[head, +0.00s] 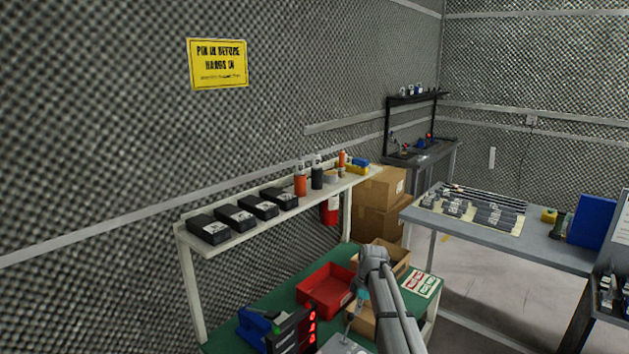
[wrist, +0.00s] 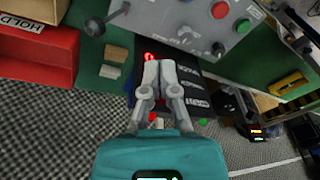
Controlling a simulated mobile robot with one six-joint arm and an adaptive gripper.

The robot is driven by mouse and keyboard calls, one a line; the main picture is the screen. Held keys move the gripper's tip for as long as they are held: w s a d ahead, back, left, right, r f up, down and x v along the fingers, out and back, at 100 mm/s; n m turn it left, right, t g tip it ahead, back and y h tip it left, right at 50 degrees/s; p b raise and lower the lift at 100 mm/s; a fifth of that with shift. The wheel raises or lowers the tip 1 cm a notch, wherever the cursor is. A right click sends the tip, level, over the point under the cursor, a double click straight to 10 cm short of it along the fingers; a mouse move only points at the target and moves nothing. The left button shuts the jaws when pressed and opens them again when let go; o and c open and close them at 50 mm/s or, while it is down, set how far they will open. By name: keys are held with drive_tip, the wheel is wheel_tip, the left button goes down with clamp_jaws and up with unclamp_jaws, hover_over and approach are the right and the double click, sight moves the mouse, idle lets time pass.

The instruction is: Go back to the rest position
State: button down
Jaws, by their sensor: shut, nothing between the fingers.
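My gripper (wrist: 158,66) shows in the wrist view with its two grey fingers together and nothing between them. It is over a dark device with red lights and white lettering (wrist: 190,92). In the head view my arm reaches over the green-topped bench, and the gripper end is hard to make out there. The same dark device (head: 292,335) with red lights stands at the bench's front in the head view.
A red bin (head: 325,290) and cardboard boxes (head: 380,205) are near my arm. A shelf (head: 265,225) with black cases and bottles overhangs the green bench. A grey table (head: 560,252) stands at right. A grey control panel (wrist: 215,25) is close in the wrist view.

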drive_tip(key=s+d+m+h, duration=0.2)
drive_tip(key=s+m, duration=1.4)
drive_tip(key=s, duration=0.9)
drive_tip(key=shift+d+r+t+p, duration=0.2)
drive_tip(key=shift+d+t+p, duration=0.1)
drive_tip(key=shift+d, duration=0.4)
drive_tip(key=c, duration=1.3)
unclamp_jaws()
drive_tip(key=shift+c, duration=0.2)
